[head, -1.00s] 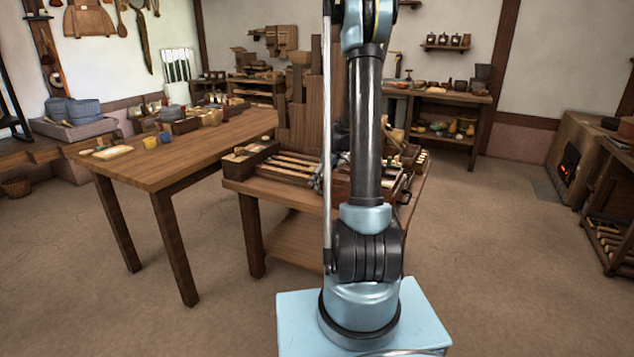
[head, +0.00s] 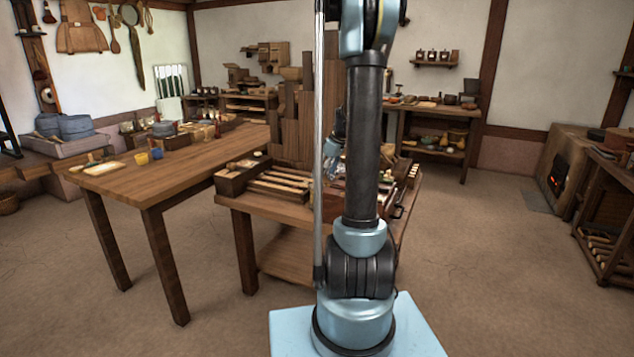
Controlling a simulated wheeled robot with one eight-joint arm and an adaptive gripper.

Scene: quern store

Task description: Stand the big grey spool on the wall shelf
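I cannot make out the big grey spool for sure. A small dark grey round thing (head: 165,129) stands among other items on the long wooden table (head: 190,165), too small to identify. A wall shelf (head: 434,64) hangs on the back wall at the right, with several small dark jars on it. My arm stands upright in the middle and covers part of the scene. My gripper (head: 332,166) shows only partly, behind the arm, over the nearer workbench. Its fingers are too small and covered to tell whether they hold anything.
The nearer workbench (head: 236,203) carries wooden trays and tall boards close to my arm. A back table (head: 432,107) stands under the wall shelf. Open floor (head: 490,250) lies at the right.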

